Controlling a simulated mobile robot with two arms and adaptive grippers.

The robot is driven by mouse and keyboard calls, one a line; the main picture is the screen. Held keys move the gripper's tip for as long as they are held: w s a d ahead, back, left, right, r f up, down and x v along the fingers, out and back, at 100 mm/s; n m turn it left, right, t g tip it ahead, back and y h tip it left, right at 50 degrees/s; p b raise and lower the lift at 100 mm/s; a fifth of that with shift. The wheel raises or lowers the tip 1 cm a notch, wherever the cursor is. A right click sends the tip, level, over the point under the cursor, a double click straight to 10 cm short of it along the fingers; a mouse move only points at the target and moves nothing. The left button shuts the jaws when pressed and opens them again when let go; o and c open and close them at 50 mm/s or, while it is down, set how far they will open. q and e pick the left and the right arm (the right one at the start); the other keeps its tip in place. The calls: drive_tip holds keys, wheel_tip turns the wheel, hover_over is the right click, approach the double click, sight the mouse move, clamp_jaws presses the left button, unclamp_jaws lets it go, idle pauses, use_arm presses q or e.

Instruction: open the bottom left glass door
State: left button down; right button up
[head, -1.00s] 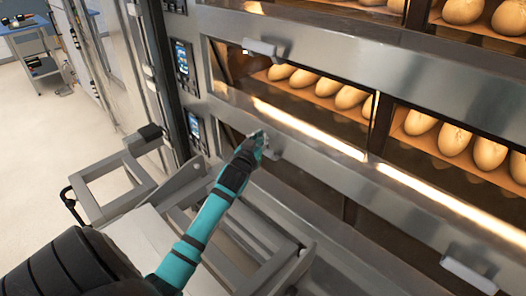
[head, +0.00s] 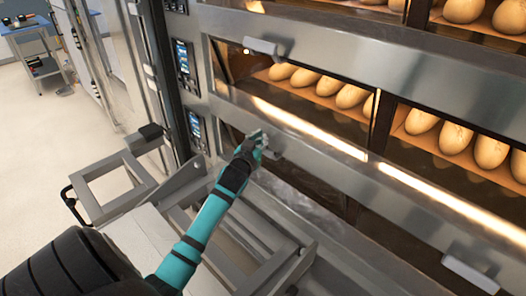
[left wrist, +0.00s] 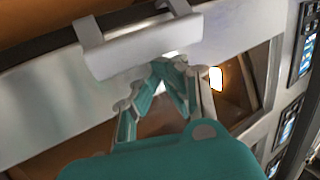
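The bottom left glass door (head: 305,183) is a dark pane in a steel front below the lit deck, and it looks closed. Its short pale handle (head: 271,153) sits near the door's upper left. My left gripper (head: 259,141) is right at this handle, just left of it. In the left wrist view the handle (left wrist: 145,45) spans above the teal fingers (left wrist: 170,66). The fingers lean together and look shut, with their tips at the handle's lower edge. I see nothing gripped between them; whether the tips touch the handle is unclear. My right gripper is out of view.
The deck above holds bread rolls behind glass, with its own handle (head: 261,46). Another low handle (head: 469,272) is at right. Control panels (head: 185,62) run up the left side. A grey metal frame (head: 115,185) stands below, near my arm. Open floor (head: 40,150) lies left.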

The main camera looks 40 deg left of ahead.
use_arm(q)
wheel_tip(320, 180, down, 2)
drive_tip(key=shift+s+f+b, duration=0.1)
drive_tip(key=shift+s+b, duration=0.05)
drive_tip(key=shift+b, duration=0.15)
drive_tip(key=shift+w+f+b, duration=0.2)
drive_tip(key=shift+f+b, duration=0.25)
drive_tip(key=shift+f, duration=0.4)
drive_tip(key=shift+s+d+r+p, duration=0.1)
drive_tip(key=shift+s+r+p, duration=0.25)
drive_tip(key=shift+p, duration=0.1)
drive_tip(key=r+p+v, duration=0.1)
drive_tip(key=p+v, duration=0.3)
drive_tip(key=v, duration=0.2)
drive_tip(key=shift+s+p, duration=0.15)
drive_tip(key=shift+p, duration=0.15)
